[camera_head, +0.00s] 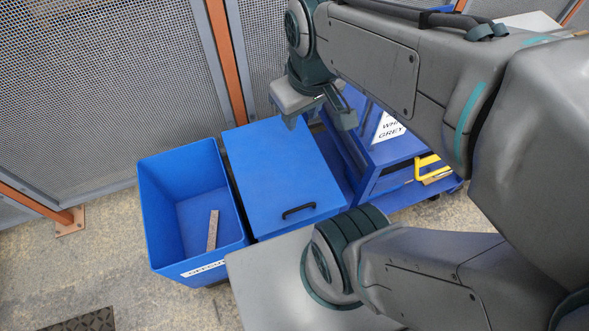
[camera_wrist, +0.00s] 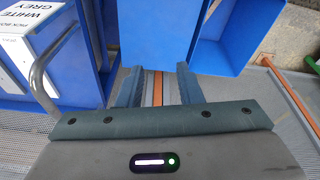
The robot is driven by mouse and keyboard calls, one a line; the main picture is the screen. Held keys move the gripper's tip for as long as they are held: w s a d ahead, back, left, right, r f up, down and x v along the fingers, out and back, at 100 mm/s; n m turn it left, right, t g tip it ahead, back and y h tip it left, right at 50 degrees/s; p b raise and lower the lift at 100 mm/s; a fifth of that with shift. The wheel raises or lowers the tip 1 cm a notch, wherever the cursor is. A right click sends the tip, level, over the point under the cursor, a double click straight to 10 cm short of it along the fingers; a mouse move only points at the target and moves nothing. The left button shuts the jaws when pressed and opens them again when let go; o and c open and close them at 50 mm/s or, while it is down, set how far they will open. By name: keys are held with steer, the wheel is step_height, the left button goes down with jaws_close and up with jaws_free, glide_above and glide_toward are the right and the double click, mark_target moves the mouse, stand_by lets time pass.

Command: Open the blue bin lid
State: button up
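The closed blue bin has a flat blue lid (camera_head: 275,165) with a black handle (camera_head: 298,211) near its front edge. The lid also shows at the top of the wrist view (camera_wrist: 160,30). The handle is not seen in the wrist view. My gripper (camera_head: 319,118) is above the back edge of the lid, at the far end from the handle. Its two fingers stand apart with nothing between them in the wrist view (camera_wrist: 159,82).
An open blue bin (camera_head: 160,205) stands left of the lidded bin, with a thin board (camera_head: 213,231) inside. A blue cart (camera_head: 400,150) with a white label and a yellow item is to the right. A mesh fence (camera_head: 100,90) with orange posts stands behind.

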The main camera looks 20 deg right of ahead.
steer(key=w+d+f+n+g+b, duration=0.1)
steer(key=w+f+n+g+b, duration=0.1)
steer(key=f+n+b, duration=0.85)
steer(key=w+f+n+g+b, duration=0.15)
steer(key=f+n+b, duration=0.25)
steer(key=f+b, duration=1.3)
steer(key=n+g+b, duration=0.1)
steer(key=b, duration=0.7)
glide_above(302, 202)
steer(key=s+a, duration=0.1)
steer(key=s, duration=0.2)
steer(key=f, duration=1.3)
steer(key=shift+w, duration=0.25)
jaws_close()
